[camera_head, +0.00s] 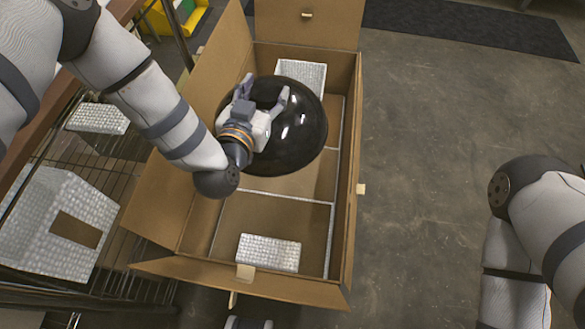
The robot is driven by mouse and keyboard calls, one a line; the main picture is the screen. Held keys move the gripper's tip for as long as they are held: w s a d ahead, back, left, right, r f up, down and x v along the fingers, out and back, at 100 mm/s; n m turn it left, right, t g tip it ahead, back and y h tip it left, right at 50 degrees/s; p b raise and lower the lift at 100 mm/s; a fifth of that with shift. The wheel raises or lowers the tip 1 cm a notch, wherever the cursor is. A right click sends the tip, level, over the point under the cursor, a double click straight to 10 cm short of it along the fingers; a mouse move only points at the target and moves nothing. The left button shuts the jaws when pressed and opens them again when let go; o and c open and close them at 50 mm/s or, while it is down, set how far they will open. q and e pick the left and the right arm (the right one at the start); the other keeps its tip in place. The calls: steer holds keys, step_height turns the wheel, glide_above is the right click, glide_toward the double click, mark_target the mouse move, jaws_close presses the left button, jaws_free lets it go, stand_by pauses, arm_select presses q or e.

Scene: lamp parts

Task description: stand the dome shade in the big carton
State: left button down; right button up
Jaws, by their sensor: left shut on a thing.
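The dome shade (301,129) is black and glossy. It is over or inside the upper half of the big carton (256,238), and I cannot tell whether it touches the carton's floor or dividers. My left gripper (265,90) is shut on the dome shade, its fingers lying across the shade's upper left part. The carton is open, with its flaps folded out and thin dividers inside. The shade hides part of the dividers and floor. My right arm shows at the right, but its gripper is out of view.
White textured blocks lie in the carton's near part (269,253) and far end (302,73). A wire rack (120,165) at the left holds a white textured box (62,215) and a smaller white piece (98,118). Bare floor (430,130) lies right of the carton.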

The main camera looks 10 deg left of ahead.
arm_select(q)
steer(key=w+f+b, duration=0.2)
steer(key=f+b, duration=0.7)
steer(key=f, duration=1)
steer(key=w+d+f+h+b, duration=0.1)
steer(key=w+f+b, duration=0.1)
steer(key=f+b, duration=0.8)
step_height(320, 180, down, 9)
steer(key=shift+d+r+m, duration=0.1)
steer(key=shift+d+m, duration=0.05)
steer(key=shift+m, duration=0.25)
steer(key=c, duration=0.6)
jaws_free()
steer(key=shift+c, duration=0.2)
arm_select(e)
steer(key=s+f+g, duration=0.1)
steer(key=s+f, duration=0.1)
steer(key=f, duration=0.6)
steer(key=s+f+g, duration=0.2)
steer(key=s+f, duration=0.1)
steer(key=f, duration=0.6)
steer(key=shift+a, duration=0.15)
steer(key=shift+s, duration=0.1)
